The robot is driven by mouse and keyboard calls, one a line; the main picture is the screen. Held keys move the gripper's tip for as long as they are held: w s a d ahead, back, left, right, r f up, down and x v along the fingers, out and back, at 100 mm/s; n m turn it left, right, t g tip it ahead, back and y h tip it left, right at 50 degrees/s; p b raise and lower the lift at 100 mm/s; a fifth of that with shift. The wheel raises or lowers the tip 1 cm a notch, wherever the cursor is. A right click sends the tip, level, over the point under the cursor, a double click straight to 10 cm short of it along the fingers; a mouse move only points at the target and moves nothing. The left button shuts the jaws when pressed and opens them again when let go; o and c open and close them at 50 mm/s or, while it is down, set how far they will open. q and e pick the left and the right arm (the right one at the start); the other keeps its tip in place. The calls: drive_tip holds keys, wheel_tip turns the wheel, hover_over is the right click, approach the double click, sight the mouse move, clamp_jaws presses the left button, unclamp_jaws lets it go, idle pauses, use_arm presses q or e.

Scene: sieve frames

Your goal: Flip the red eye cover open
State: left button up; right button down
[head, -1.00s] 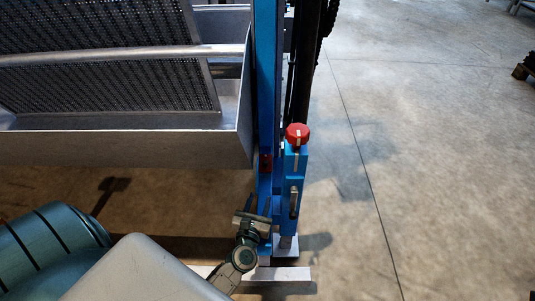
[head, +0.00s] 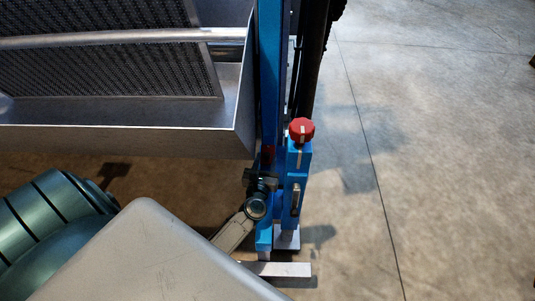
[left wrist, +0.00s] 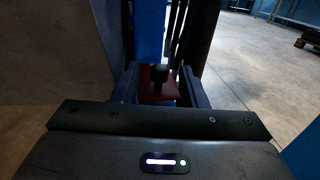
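The red eye cover (head: 268,154) is a small dark red piece low on the blue post. In the left wrist view it is a red plate (left wrist: 156,92) with a black knob (left wrist: 160,74) at its upper part. My left gripper (head: 263,170) is just in front of it and hides part of it in the head view. In the left wrist view its two dark fingers (left wrist: 163,88) stand apart, one on each side of the red plate. I cannot tell whether they touch it. My right gripper is in neither view.
A blue box with a red knob (head: 302,130) and a small metal handle (head: 295,198) stands just right of the gripper. A metal trough with a mesh sieve frame (head: 239,128) is at upper left. Dark vertical pipes (head: 312,60) rise behind. Concrete floor at right is open.

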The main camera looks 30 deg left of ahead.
sight(269, 156)
use_arm(q)
drive_tip(key=shift+x, duration=1.6)
drive_tip(key=shift+c, duration=0.2)
clamp_jaws()
drive_tip(key=shift+w+d+n+g+y, duration=0.1)
drive_tip(key=shift+d+n+g+y, duration=0.2)
drive_tip(key=shift+y, duration=0.2)
drive_tip(key=shift+w+d+n+g+y, duration=0.1)
drive_tip(key=shift+w+n+g+y, duration=0.1)
drive_tip(key=shift+n+y, duration=0.25)
drive_tip(key=shift+s+a, duration=0.1)
drive_tip(key=shift+o, duration=0.2)
unclamp_jaws()
drive_tip(key=shift+a, duration=0.1)
